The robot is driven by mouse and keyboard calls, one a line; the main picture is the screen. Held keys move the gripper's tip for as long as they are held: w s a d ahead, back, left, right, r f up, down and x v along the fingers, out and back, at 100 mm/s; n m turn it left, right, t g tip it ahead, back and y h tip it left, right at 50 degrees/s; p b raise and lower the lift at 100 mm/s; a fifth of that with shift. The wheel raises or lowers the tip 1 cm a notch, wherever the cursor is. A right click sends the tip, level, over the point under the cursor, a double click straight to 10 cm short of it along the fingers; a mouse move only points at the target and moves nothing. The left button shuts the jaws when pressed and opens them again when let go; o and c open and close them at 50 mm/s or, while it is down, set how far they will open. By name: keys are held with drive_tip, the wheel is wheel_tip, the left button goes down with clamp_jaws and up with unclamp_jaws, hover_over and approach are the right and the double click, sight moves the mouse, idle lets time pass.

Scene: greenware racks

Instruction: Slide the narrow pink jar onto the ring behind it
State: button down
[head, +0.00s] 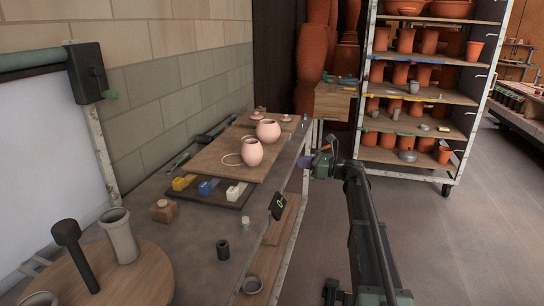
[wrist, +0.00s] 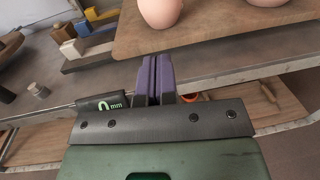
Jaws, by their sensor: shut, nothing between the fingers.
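A narrow pink jar (head: 251,154) stands upright on a wooden board (head: 215,163) on the table. A pale ring (head: 231,159) lies on the board just left of the jar, partly hidden by it. A rounder pink jar (head: 268,130) stands behind. My gripper (head: 305,161) is off the table's right edge, to the right of the narrow jar and apart from it. In the wrist view its purple fingers (wrist: 157,78) are together and empty. A pink jar (wrist: 160,12) is beyond the fingertips, cut off by the top edge; which jar it is, I cannot tell.
Small pink pieces (head: 286,118) lie at the far end. A pot rack (head: 425,90) stands at the right; the floor between is clear.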

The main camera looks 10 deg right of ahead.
sight(262, 154)
drive_tip(key=x, duration=1.4)
drive_tip(key=shift+x, duration=1.45)
drive_tip(key=shift+d, duration=0.1)
